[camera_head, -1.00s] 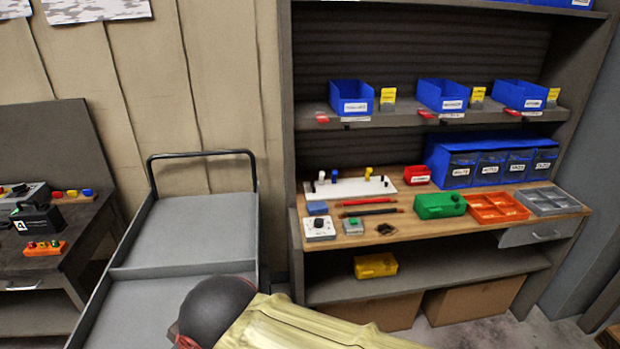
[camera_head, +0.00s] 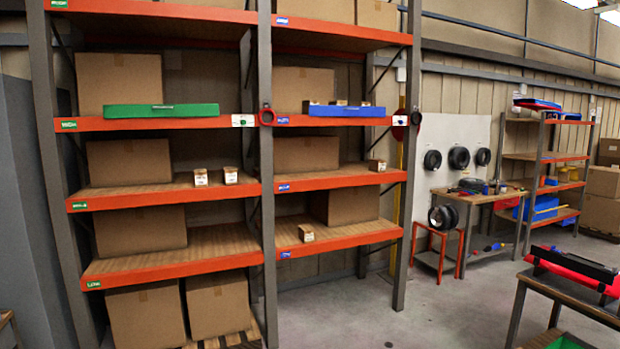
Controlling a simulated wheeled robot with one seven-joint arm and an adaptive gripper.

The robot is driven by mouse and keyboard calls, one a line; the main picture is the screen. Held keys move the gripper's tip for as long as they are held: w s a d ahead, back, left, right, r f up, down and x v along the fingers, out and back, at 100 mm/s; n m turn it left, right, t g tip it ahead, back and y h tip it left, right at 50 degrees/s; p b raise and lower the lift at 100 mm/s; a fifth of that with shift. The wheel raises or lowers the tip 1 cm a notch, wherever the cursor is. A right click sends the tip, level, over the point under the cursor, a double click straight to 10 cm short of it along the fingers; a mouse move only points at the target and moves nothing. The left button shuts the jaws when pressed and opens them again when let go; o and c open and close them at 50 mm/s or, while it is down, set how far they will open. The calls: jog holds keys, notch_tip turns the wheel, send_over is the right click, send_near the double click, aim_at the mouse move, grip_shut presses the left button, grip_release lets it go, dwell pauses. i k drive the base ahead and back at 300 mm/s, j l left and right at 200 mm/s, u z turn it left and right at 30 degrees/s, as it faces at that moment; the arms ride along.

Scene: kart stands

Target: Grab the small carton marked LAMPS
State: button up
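Several small cartons with pale labels stand on the orange-edged racking. Two are side by side on the left bay's middle shelf, a left carton (camera_head: 201,178) and a right carton (camera_head: 231,176). One small carton (camera_head: 377,166) is at the right end of the right bay's middle shelf. Another small carton (camera_head: 306,234) sits on the right bay's lower shelf, near its front edge. A few more small cartons (camera_head: 321,106) show at the blue tray on the upper shelf. The labels are too small to read, so I cannot tell which says LAMPS. My gripper is not in view.
Big brown boxes (camera_head: 129,162) fill much of the racking. A green tray (camera_head: 161,110) and a blue tray (camera_head: 346,111) sit on the upper shelves. A workbench (camera_head: 480,197) stands beyond, and a table (camera_head: 575,300) at lower right. The floor (camera_head: 400,315) before the right bay is clear.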

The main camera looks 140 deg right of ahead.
aim_at(230, 173)
jog(key=z, duration=4.1)
jog(key=i+z, duration=0.2)
jog(key=i, duration=1)
jog(key=i+j+z, duration=0.1)
jog(key=i+z, duration=0.15)
jog(key=i, duration=1)
